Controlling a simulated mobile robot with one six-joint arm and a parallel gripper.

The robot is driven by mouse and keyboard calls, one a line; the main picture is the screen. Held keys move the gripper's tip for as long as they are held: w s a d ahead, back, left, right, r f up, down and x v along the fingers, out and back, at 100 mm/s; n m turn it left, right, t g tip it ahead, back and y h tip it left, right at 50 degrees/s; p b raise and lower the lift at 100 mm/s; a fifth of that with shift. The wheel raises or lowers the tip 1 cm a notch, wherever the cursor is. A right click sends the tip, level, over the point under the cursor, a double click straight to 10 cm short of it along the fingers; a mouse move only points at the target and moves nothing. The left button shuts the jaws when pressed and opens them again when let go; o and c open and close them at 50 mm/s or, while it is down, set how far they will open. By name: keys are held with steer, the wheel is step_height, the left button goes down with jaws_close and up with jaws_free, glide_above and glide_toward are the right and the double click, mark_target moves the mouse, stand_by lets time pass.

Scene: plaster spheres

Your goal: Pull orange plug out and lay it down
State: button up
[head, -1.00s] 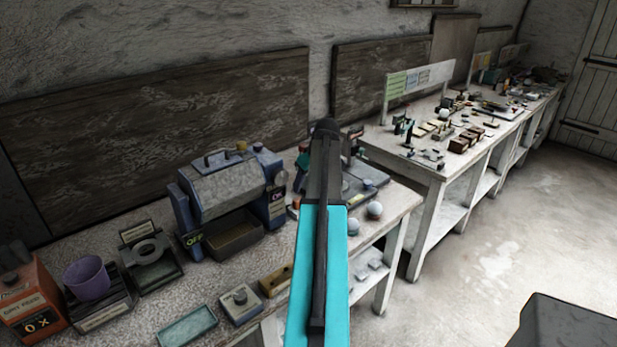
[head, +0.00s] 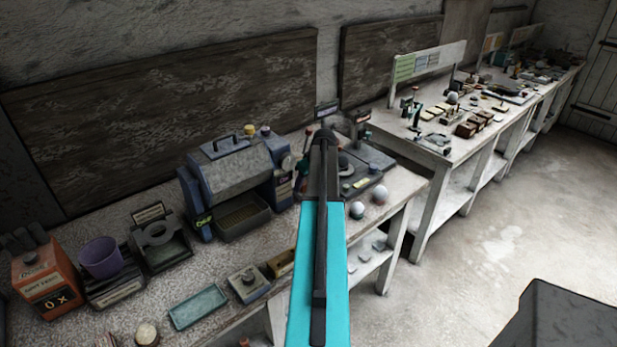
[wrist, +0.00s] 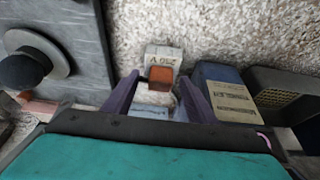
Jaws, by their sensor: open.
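The orange plug (wrist: 160,77) shows in the wrist view as a small orange block at the near end of a pale socket box (wrist: 165,55) marked "250 V", printed upside down in this view. It appears seated against the box; its prongs are hidden. My gripper (wrist: 159,80) is open, with one purple finger on the left of the plug and one on the right. Gaps show on both sides, and I cannot tell the depth between fingertips and plug. In the head view my teal arm (head: 320,270) hides the plug and gripper.
In the wrist view a blue box (wrist: 225,95) stands close to the right finger, and a dark slab with a round knob (wrist: 30,65) lies left. In the head view a grey drum machine (head: 235,175) and two pale spheres (head: 368,203) stand on the speckled bench.

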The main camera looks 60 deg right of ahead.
mark_target(306, 183)
steer(key=shift+w+f, duration=0.1)
steer(key=shift+f, duration=0.1)
steer(key=c, duration=1.3)
steer(key=shift+r+p, duration=0.9)
steer(key=shift+r, duration=1.6)
